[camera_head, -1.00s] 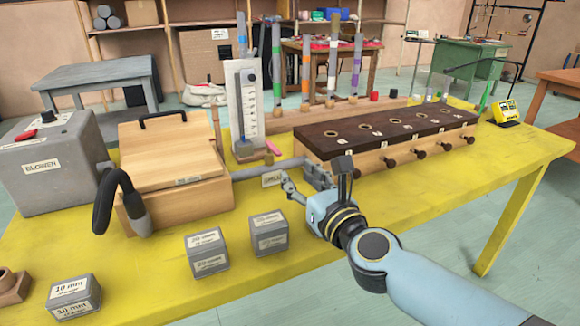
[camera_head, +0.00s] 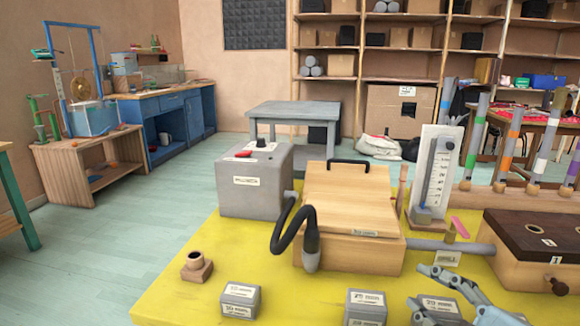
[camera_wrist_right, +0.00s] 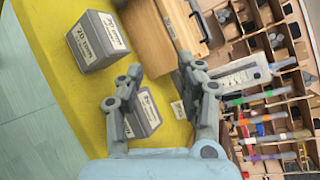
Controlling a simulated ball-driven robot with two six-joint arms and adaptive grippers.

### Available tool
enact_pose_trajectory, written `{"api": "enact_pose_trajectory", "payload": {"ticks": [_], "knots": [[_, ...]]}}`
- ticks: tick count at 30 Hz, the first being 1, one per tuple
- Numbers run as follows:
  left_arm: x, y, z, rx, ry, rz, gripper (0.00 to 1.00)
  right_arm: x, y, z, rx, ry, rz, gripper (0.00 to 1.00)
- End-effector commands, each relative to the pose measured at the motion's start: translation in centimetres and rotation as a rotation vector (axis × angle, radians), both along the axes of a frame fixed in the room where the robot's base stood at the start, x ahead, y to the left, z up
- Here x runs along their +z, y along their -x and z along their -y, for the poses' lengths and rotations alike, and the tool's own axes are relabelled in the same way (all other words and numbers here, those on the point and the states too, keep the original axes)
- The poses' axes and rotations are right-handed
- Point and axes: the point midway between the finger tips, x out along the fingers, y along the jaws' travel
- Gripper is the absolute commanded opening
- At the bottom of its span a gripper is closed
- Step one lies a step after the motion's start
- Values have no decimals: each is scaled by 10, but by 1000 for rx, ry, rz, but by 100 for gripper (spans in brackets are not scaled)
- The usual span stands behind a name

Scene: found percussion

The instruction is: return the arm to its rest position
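My right gripper (camera_head: 421,286) is at the lower right of the head view, coming in from the right edge. Its two grey fingers are spread apart. In the right wrist view the open fingers (camera_wrist_right: 164,68) have nothing between their tips. The gripper is above the yellow table (camera_head: 180,290), by a grey weight block (camera_head: 441,306) that it partly covers in the head view. I cannot tell whether they touch. My left gripper is not in view.
More grey blocks stand left of the gripper, one in the middle (camera_head: 365,306) and one farther left (camera_head: 240,298). Behind are a wooden chest (camera_head: 345,205), a blower box (camera_head: 252,185) with a black hose, and a dark-topped pipe box (camera_head: 530,232). Open floor lies left.

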Motion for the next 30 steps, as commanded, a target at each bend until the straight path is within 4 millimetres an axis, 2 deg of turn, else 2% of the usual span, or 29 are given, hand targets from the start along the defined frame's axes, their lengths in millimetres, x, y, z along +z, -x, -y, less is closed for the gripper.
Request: {"api": "enact_pose_trajectory", "payload": {"ticks": [1,4,7,12,18,22,24,30], "knots": [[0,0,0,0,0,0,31,-7,18,-17,132,241,-20,37],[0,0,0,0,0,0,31,-29,54,-30,389,699,-61,37],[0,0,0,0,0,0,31,-45,85,-23,595,1024,-108,37],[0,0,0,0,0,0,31,-59,129,1,870,1384,-194,37],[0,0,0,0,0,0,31,-59,175,36,1154,1649,-310,37],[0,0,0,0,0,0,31,-54,204,59,1335,1761,-396,37],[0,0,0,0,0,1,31,-79,197,59,1334,1745,-398,37],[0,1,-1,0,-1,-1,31,-138,189,64,1347,1726,-415,37]]}}
